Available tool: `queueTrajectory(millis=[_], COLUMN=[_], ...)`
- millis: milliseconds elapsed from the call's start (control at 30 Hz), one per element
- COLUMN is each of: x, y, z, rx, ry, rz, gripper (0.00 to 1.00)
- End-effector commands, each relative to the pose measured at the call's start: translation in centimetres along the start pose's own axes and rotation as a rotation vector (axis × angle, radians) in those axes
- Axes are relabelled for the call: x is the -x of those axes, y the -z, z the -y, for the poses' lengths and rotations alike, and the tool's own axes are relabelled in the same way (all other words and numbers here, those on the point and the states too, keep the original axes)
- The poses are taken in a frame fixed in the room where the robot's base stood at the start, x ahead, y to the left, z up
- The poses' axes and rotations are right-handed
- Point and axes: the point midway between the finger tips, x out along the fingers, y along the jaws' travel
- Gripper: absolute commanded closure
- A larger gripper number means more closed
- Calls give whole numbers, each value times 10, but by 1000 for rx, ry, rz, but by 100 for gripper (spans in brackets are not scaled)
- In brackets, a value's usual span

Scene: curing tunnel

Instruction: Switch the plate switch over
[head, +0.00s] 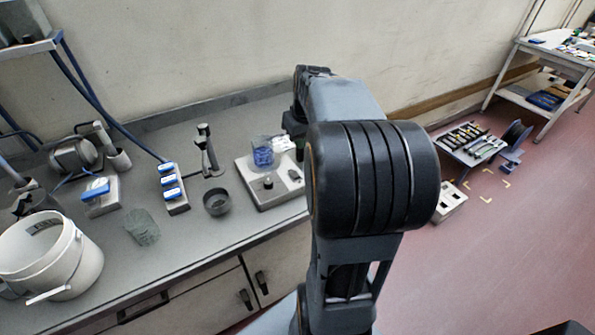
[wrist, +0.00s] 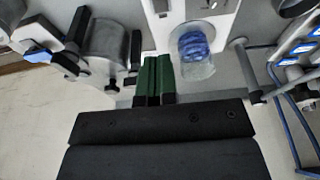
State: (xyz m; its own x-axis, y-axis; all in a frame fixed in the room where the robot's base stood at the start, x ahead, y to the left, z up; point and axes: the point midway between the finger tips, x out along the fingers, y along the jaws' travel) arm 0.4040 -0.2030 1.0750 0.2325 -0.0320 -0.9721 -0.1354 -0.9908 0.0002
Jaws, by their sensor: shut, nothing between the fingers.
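The plate (head: 262,197) is a pale, flat box on the bench, left of my arm in the head view. A beaker with blue contents (head: 263,152) stands on its back part. A round dark knob (head: 268,182) and a small dark switch (head: 294,174) are on its front part. In the wrist view the plate (wrist: 225,22) is at the top, with the beaker (wrist: 196,55) and a dark switch-like part (wrist: 162,8) at its left edge. My gripper (wrist: 158,58) has its green fingers together, empty, beside the plate's edge. My arm hides it in the head view.
In the wrist view a metal cylinder (wrist: 108,42) with dark clamps stands left of my fingers.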

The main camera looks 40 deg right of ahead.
Motion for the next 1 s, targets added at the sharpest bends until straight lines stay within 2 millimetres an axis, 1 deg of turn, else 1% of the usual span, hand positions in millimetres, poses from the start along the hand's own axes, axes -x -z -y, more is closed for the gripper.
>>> queueTrajectory(millis=[167, 400, 600, 800, 1000], x=[-23, -69, -102, -123, -132], y=[-1, -1, -2, -10, -14], z=[0, 1, 1, 1, 0], rx=[0, 0, 0, -1, 0], ry=[2, 2, 2, 1, 0], rz=[5, 5, 4, 2, 0], gripper=[100, 100, 100, 100, 100])
